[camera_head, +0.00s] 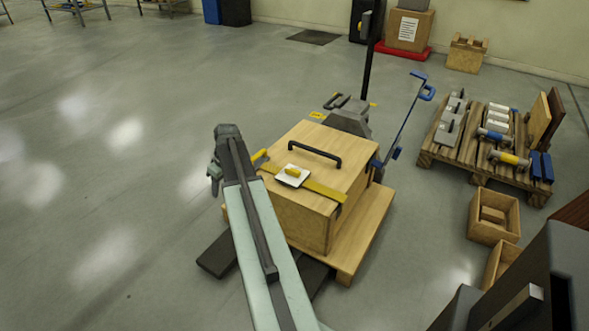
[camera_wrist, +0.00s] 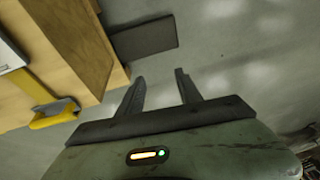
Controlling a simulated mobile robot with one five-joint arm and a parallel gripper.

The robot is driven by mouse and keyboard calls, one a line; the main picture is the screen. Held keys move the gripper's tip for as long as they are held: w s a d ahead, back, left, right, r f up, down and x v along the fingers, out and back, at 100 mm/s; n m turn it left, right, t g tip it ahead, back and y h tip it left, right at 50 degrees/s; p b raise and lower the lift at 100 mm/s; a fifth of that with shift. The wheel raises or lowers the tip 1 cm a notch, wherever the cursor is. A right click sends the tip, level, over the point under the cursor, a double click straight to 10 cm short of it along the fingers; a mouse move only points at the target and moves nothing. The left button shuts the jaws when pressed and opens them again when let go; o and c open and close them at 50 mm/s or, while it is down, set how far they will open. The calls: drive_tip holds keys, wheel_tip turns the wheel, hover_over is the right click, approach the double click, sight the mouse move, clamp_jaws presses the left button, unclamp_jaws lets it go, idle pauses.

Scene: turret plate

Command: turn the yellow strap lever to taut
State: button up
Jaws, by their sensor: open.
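A yellow strap (camera_head: 325,190) runs across the top of a wooden crate (camera_head: 300,215). I cannot tell which of these is the strap lever. My gripper (camera_wrist: 160,76) is open and empty, with floor between its fingers. It is apart from the yellow piece. In the head view my arm hides part of the crate's left side.
A black handle (camera_head: 315,153) rises from the crate top. A loaded pallet (camera_head: 468,155) and a small wooden box (camera_head: 494,235) stand right. The left floor is clear.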

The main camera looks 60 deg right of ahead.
drive_tip(key=s+d+t, duration=0.1)
drive_tip(key=s+d, duration=0.3)
drive_tip(key=d, duration=0.6)
drive_tip(key=s+d, duration=0.4)
drive_tip(key=d, duration=0.5)
drive_tip(key=t+h, duration=0.1)
approach(293, 170)
drive_tip(key=b+x, duration=0.7)
drive_tip(key=x, duration=0.2)
drive_tip(key=shift+d, duration=0.1)
drive_tip(key=shift+r, duration=0.1)
